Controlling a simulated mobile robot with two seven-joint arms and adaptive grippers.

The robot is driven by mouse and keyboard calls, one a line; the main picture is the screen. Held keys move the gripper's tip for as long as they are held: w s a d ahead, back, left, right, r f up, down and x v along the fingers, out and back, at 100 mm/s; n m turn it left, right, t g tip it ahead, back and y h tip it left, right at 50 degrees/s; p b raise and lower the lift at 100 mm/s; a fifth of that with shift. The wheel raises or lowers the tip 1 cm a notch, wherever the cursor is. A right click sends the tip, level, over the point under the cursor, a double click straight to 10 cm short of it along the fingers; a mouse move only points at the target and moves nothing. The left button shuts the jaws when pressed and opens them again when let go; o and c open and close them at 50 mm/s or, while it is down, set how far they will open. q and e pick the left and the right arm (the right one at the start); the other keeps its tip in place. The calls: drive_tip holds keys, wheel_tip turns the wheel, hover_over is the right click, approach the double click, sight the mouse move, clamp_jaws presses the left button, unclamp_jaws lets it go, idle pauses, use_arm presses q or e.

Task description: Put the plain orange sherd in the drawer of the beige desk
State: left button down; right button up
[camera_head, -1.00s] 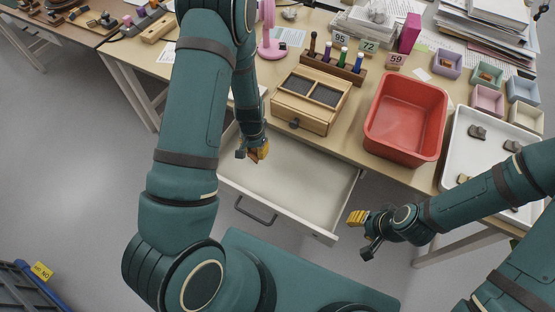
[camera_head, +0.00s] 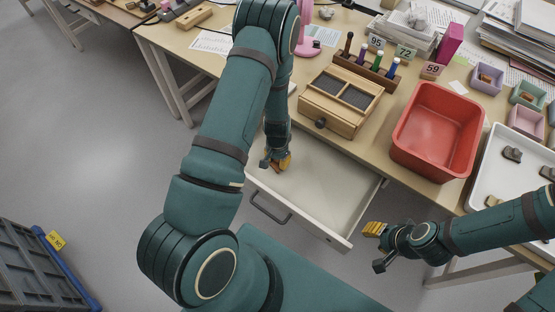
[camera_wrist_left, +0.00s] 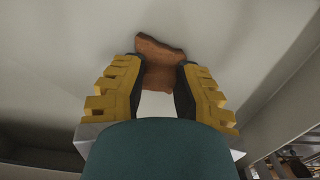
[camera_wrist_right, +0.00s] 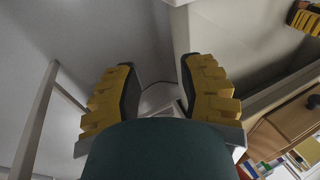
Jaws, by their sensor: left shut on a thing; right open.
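The plain orange sherd (camera_wrist_left: 158,62) is between the fingers of my left gripper (camera_wrist_left: 160,80) in the left wrist view. The fingers are shut on it, and its far edge sticks out beyond them. In the head view my left gripper (camera_head: 282,163) is over the open drawer (camera_head: 325,190) of the beige desk (camera_head: 420,183), near its left side. The sherd is mostly hidden there. The pale drawer floor lies behind the sherd; I cannot tell if they touch. My right gripper (camera_head: 374,230) is open and empty, right of the drawer's front corner; it also shows in the right wrist view (camera_wrist_right: 160,85).
A red tub (camera_head: 437,130), a wooden box (camera_head: 340,100) and a marker rack (camera_head: 366,70) stand on the desk behind the drawer. A white tray (camera_head: 487,160) with sherds is at right. A dark crate (camera_head: 40,270) is on the floor at lower left.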

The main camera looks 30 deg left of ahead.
sight(278, 161)
use_arm(q)
drive_tip(key=shift+f, duration=0.2)
drive_tip(key=c, duration=0.8)
unclamp_jaws()
drive_tip(key=shift+c, duration=0.2)
drive_tip(key=shift+r, duration=0.1)
drive_tip(key=shift+r, duration=0.2)
wheel_tip(278, 161, up, 12)
drive_tip(key=p, duration=0.3)
drive_tip(key=s+d+n+h, duration=0.1)
drive_tip(key=s+d+h, duration=0.1)
drive_tip(key=s+d, duration=0.3)
drive_tip(key=s+d+f+n+t+h, duration=0.1)
drive_tip(key=s+d, duration=0.4)
drive_tip(key=d, duration=0.8)
drive_tip(key=shift+s+n+t+h, duration=0.3)
drive_tip(key=shift+s+h, duration=0.1)
drive_tip(key=shift+h, duration=0.1)
